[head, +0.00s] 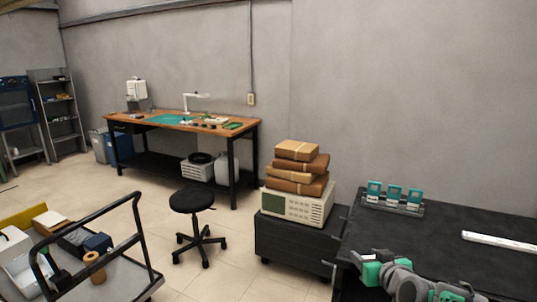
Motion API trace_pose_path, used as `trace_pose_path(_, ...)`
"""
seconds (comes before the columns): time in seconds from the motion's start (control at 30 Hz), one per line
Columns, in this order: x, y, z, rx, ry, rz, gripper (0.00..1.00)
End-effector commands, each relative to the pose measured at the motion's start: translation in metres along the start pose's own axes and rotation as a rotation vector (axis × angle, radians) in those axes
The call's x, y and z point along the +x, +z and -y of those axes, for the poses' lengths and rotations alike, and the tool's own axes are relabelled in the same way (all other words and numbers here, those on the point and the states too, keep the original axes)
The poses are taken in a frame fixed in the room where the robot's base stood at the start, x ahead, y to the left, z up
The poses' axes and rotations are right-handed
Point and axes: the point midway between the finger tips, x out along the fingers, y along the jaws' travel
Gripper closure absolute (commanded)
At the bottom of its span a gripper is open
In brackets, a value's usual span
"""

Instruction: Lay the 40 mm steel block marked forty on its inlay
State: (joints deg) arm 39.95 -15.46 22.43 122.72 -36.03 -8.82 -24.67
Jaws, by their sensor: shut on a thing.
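The steel block marked forty and its inlay cannot be made out in the head view. Parts of my own grey and teal arm show at the bottom right, over the near left corner of the black table (450,236). I cannot make out my gripper's fingertips or anything held between them. Three upright teal pieces with pale windows stand in a row on a grey rack (391,205) at the table's back left. I cannot read any marking on them.
A long white bar (499,242) lies at the table's right. Left of the table, a dark low cabinet (290,244) carries a beige instrument (297,204) and stacked parcels (297,171). A black stool (192,202) and a loaded cart (125,280) stand on the floor. A wooden workbench (245,125) stands behind.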

Motion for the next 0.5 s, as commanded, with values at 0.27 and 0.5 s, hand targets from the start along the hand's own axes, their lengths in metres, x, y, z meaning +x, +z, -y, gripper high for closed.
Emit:
trace_pose_path(0.27,0.002,0.044,0.145,-0.096,-0.248,-0.011,1.0)
trace_pose_path(0.5,-0.002,0.053,0.167,-0.113,-0.287,-0.014,1.0)
